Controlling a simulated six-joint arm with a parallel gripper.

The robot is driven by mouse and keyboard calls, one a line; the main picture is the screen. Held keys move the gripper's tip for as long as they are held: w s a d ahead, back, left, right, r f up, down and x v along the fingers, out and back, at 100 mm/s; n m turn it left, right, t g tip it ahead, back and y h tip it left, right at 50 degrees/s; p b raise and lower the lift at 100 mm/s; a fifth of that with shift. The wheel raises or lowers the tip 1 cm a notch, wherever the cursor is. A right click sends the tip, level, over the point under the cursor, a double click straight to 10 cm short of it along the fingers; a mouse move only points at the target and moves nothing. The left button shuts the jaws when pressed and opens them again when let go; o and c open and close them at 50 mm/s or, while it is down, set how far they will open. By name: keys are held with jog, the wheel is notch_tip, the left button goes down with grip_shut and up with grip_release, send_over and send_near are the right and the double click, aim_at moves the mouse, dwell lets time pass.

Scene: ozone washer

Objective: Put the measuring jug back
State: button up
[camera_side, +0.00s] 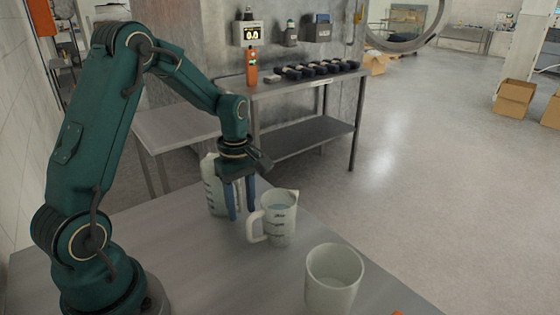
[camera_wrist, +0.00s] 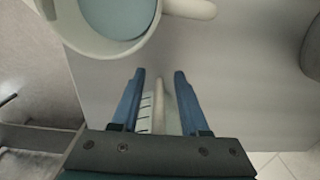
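The measuring jug (camera_side: 281,226) stands upright on the table in the side view, translucent white with dark marks, a spout and a handle on its left. In the wrist view the jug (camera_wrist: 152,22) is at the top left, cut off by the frame, with pale bluish liquid inside and its handle pointing right. My gripper (camera_side: 241,214) points down just left of and behind the jug's handle. In the wrist view my gripper (camera_wrist: 159,72) has its two blue fingers apart with nothing held between them. The jug is apart from the fingers.
A taller white container with marks (camera_side: 211,190) stands behind my gripper, partly hidden. A white open beaker (camera_side: 334,284) stands at the table's front right. The grey table (camera_side: 195,262) is bare in front of my gripper. A steel bench (camera_side: 305,84) with dark items stands behind.

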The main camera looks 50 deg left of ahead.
notch_tip(320, 180, up, 12)
jog(key=shift+f, duration=0.25)
jog(key=s+d+r+m+t, duration=0.1)
jog(key=s+d+m+t, duration=0.4)
jog(key=s+d+m, duration=0.6)
jog(key=d+m, duration=0.1)
jog(key=m, duration=0.6)
jog(key=shift+s+r+t, duration=0.25)
jog(key=shift+s+t, duration=0.05)
jog(key=shift+s, duration=0.1)
